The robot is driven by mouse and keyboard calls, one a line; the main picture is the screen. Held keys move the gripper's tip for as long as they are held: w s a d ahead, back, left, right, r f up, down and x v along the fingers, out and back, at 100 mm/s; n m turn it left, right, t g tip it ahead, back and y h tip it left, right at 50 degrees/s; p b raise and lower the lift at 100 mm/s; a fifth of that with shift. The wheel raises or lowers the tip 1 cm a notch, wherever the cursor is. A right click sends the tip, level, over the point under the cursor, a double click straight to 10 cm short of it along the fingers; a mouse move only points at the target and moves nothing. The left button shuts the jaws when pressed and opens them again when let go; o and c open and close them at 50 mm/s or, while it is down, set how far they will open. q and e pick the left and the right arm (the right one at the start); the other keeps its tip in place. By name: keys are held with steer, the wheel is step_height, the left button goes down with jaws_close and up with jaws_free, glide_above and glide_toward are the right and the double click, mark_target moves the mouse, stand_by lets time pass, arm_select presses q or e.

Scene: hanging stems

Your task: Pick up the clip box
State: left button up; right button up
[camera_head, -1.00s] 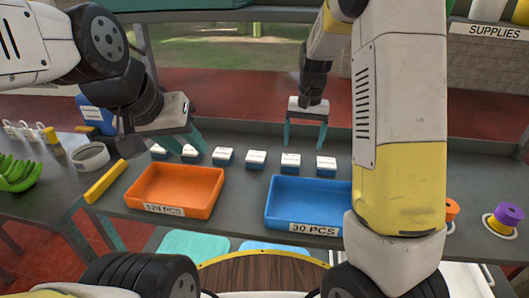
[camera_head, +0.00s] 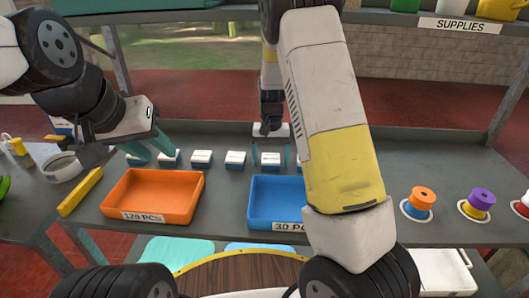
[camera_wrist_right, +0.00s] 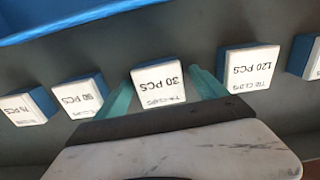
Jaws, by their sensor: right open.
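Several small blue-and-white clip boxes stand in a row on the grey table. One clip box (camera_head: 270,160), labelled 30 PCS in the right wrist view (camera_wrist_right: 158,82), sits between the teal fingers of my right gripper (camera_head: 270,154). In the right wrist view my right gripper (camera_wrist_right: 162,78) is open, one finger on each side of this box; I cannot tell whether they touch it. My left gripper (camera_head: 148,148) is open above the left end of the row, with no box seen held. The rightmost box in the head view is partly hidden by my right arm.
An orange tray (camera_head: 113,205) labelled 120 PCS and a blue tray (camera_head: 256,220) labelled 30 PCS stand in front of the row. In the wrist view, a 120 PCS box (camera_wrist_right: 250,68) and a 90 PCS box (camera_wrist_right: 80,95) flank the middle one. Spools (camera_head: 421,200) stand at right.

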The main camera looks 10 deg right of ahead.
steer(key=c, duration=1.4)
steer(key=shift+c, duration=0.2)
steer(key=shift+r, duration=0.15)
